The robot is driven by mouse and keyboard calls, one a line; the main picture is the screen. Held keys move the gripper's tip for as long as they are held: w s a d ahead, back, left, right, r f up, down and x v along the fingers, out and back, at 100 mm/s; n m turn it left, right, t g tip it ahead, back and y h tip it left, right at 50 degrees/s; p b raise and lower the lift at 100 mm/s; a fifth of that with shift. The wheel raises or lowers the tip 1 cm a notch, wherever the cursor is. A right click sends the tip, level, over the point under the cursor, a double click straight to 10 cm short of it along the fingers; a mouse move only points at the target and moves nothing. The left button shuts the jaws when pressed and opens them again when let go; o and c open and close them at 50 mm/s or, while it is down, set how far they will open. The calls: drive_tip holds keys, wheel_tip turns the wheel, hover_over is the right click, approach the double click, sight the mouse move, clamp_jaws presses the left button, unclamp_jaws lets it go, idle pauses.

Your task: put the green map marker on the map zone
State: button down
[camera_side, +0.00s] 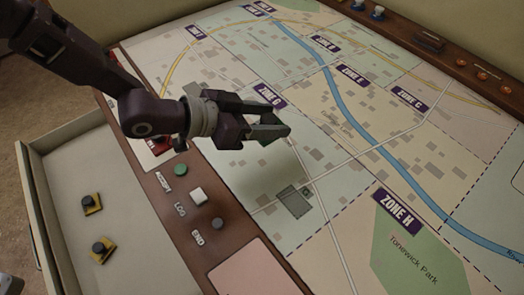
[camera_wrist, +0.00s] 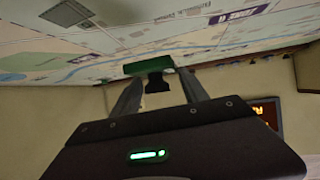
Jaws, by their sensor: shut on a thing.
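The green map marker (camera_wrist: 148,65) shows in the wrist view as a flat green base with a dark knob, held between my two fingertips. My gripper (camera_side: 275,130) is shut on it and hangs over the map (camera_side: 238,170), around the area below the "ZONE G" label (camera_side: 270,95). A soft shadow lies on the map under the fingers, so they look raised above it. In the side view the marker is mostly hidden by the fingers. The map also fills the top of the wrist view (camera_wrist: 100,50).
The console edge carries a green button (camera_side: 181,169), a white button (camera_side: 198,195) and a grey knob (camera_side: 217,223). A dark grey block (camera_side: 294,202) is printed on the map. The map surface is clear.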

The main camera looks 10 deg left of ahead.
sight(266, 158)
wheel_tip(266, 158, down, 10)
drive_tip(key=shift+r, duration=0.15)
drive_tip(key=c, duration=0.6)
unclamp_jaws()
drive_tip(key=shift+a, duration=0.15)
drive_tip(key=v, duration=1.1)
drive_tip(key=shift+s+a+r, duration=0.15)
drive_tip(key=shift+a+r, duration=0.1)
drive_tip(key=shift+a, duration=0.05)
